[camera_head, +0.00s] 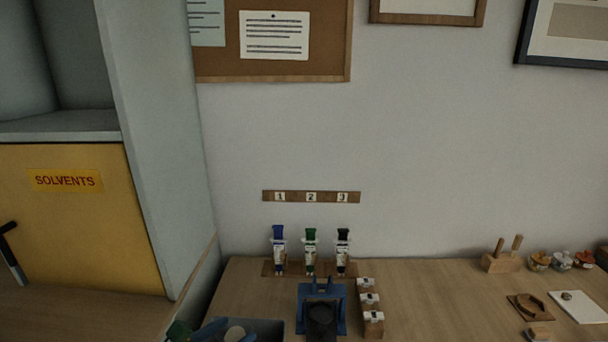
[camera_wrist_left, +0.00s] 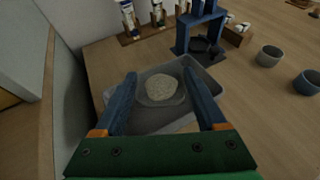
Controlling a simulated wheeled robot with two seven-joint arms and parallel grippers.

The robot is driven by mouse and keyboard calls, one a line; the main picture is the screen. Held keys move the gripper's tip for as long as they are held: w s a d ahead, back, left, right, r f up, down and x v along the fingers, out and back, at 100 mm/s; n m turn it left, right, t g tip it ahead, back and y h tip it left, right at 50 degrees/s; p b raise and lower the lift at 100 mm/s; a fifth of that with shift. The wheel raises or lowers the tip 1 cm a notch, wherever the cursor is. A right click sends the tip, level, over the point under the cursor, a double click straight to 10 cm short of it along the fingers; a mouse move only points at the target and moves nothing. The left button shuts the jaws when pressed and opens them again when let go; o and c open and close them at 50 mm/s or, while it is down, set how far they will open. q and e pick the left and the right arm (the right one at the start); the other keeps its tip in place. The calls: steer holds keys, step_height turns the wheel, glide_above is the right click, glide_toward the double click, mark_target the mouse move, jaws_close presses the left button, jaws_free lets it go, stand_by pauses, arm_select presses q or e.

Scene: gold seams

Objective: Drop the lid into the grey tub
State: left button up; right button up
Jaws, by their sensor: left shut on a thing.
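My left gripper (camera_head: 232,331) comes in at the bottom edge of the head view, with green body and blue fingers. In the left wrist view its two blue fingers (camera_wrist_left: 159,80) are shut on the lid (camera_wrist_left: 161,88), a pale speckled disc with a greyish rim. In the head view only the tub's far part (camera_head: 268,326) shows. My right gripper is not in view.
A blue stand (camera_head: 304,297) with a dark round part is just right of the tub. Three capped bottles (camera_head: 310,252) stand behind.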

arm_select(q)
steer(key=o, duration=1.4)
steer(key=shift+s+r, duration=0.15)
steer(key=b+v, duration=0.1)
steer(key=v, duration=0.6)
